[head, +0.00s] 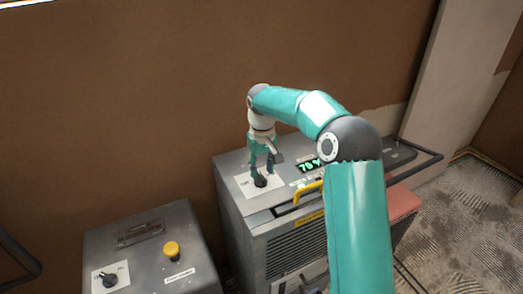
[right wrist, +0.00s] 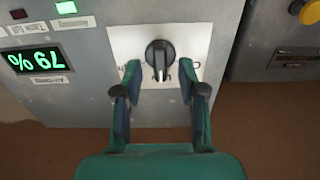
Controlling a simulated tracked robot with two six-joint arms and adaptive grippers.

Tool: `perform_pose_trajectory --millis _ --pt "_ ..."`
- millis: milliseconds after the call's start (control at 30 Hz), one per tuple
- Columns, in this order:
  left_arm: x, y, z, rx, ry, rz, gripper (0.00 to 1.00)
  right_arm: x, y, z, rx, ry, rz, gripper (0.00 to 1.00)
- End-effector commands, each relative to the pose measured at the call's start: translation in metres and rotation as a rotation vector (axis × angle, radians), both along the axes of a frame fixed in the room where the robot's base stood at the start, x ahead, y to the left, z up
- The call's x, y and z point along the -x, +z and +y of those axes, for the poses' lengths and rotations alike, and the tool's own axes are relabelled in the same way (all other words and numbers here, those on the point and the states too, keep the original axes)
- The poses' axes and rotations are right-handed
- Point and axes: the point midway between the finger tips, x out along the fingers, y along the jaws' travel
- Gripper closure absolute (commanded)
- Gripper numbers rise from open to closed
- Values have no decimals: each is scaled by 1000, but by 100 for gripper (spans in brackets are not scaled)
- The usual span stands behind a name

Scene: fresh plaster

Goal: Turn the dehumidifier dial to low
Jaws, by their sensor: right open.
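The dehumidifier (head: 300,235) is the grey box at the right of the head view. Its black dial (head: 261,181) sits on a white label plate on top; it also shows in the right wrist view (right wrist: 160,52). The dial's pale pointer line points down toward the gripper palm in the wrist view. The plate's lettering is mostly hidden by the fingers. My right gripper (right wrist: 160,68) is open, its fingertips on either side of the dial's lower part with small gaps visible. It points down over the dial in the head view (head: 261,170). My left gripper is out of view.
A green lit display (right wrist: 34,59) reads about 79 %. A yellow handle (head: 308,191) runs along the dehumidifier's front edge. A second grey machine (head: 145,270) stands at the left, with a yellow button (head: 171,248) and another black dial (head: 108,280). A brown wall (head: 140,90) rises behind.

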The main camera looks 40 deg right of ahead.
Motion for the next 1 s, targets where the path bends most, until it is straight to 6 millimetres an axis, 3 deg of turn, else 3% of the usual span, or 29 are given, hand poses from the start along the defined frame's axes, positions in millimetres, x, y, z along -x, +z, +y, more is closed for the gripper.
perform_pose_trajectory --millis 200,400,600,1000 --pt "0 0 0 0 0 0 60 -2 46 0 1 -1 -6 59" --pt "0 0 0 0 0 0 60 -2 76 0 0 1 -3 59" --pt "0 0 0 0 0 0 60 -1 86 0 -1 0 -1 59" --pt "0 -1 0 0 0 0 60 -1 86 0 -1 0 -1 59"
